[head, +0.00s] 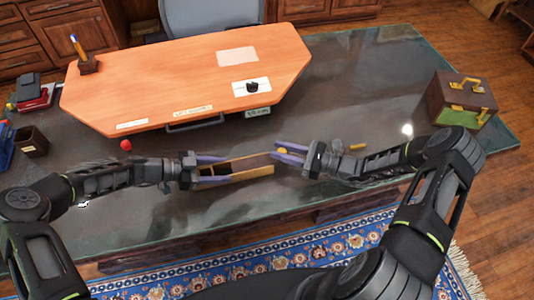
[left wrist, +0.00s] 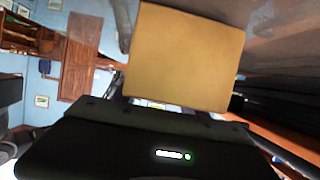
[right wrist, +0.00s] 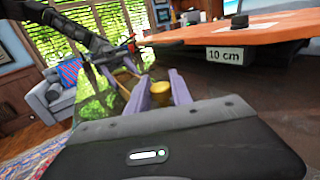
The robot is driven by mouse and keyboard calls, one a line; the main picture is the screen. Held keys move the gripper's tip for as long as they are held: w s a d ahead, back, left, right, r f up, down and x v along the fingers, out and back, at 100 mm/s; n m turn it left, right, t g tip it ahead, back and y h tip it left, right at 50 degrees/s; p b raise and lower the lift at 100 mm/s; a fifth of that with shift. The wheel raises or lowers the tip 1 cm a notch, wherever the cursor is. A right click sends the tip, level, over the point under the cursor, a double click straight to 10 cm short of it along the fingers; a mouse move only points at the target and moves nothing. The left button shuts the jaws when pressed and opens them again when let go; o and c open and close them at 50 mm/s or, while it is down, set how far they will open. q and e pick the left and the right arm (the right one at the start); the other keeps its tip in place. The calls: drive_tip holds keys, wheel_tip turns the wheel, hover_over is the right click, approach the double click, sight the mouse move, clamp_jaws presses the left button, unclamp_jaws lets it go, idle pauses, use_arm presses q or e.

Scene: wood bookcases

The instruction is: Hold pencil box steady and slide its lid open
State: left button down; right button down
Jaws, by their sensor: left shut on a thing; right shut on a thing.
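The wooden pencil box (head: 238,174) is above the dark desk in the head view. Dark interior shows in its left part, beside my left gripper. Its lid (head: 258,161) reaches right, toward my right gripper. My left gripper (head: 228,168) is shut on the left end of the box, a finger on each side. A plain tan panel of the box (left wrist: 185,55) fills the upper middle of the left wrist view. My right gripper (head: 278,153) is shut on a small yellow knob (head: 283,151). The knob also shows between the fingers in the right wrist view (right wrist: 160,91).
An orange board (head: 150,85) with a dark handle lies behind the box. A green and brown chest (head: 462,100) stands at the right. A red ball (head: 126,145), a dark cup (head: 31,141) and a pencil holder (head: 88,65) are at the left.

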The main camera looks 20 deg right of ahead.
drive_tip(key=d, duration=0.7)
drive_tip(key=shift+d, duration=0.4)
drive_tip(key=c, duration=1.1)
unclamp_jaws()
drive_tip(key=v, duration=1.2)
